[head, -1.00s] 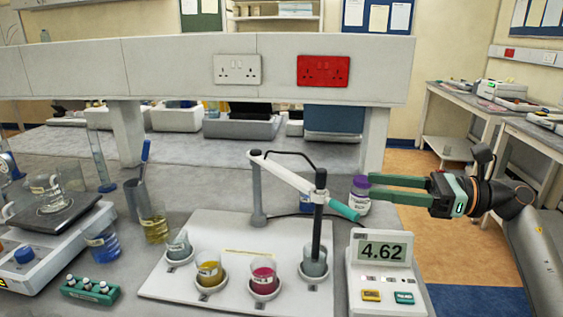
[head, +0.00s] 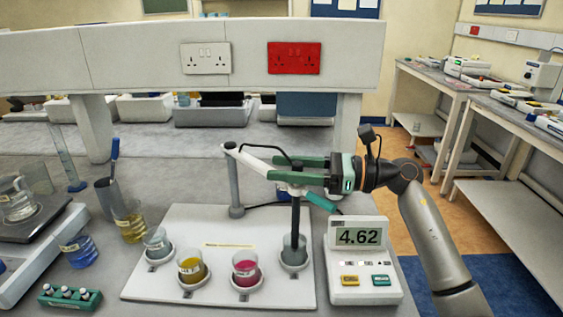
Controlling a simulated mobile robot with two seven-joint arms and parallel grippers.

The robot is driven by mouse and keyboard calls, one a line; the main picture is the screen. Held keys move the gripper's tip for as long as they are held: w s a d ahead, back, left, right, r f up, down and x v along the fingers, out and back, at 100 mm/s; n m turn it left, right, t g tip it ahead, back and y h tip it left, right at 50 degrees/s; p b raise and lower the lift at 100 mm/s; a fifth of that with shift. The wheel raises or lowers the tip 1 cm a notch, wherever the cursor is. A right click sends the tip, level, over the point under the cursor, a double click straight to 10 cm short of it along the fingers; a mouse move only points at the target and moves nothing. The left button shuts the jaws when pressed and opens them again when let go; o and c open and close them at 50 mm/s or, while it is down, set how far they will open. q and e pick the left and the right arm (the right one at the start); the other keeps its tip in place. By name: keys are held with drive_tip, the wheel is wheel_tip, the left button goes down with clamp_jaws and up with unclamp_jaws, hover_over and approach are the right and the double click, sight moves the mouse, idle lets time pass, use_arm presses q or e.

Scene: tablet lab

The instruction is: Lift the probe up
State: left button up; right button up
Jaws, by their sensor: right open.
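The probe (head: 295,219) is a dark upright rod hanging from the end of a white swing arm (head: 255,167). Its lower end is in the rightmost beaker (head: 293,252) on the white board. A teal handle (head: 321,202) sticks out from the arm's end towards the lower right. My right gripper (head: 284,170) comes in from the right. Its green fingers point left, level with the top of the probe and overlapping the swing arm in the picture. It is open; I cannot tell whether the probe head lies between the fingers. My left gripper is out of view.
A meter (head: 360,255) reading 4.62 stands right of the board (head: 218,295). Beakers with grey, yellow (head: 191,268) and pink (head: 245,268) contents stand on the board. A vial rack (head: 70,296) and a balance (head: 38,250) are at left. A shelf (head: 130,56) runs behind.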

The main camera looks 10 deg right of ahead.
drive_tip(key=shift+w+a, duration=0.15)
drive_tip(key=shift+a, duration=0.2)
drive_tip(key=shift+c, duration=0.3)
clamp_jaws()
idle(1.0)
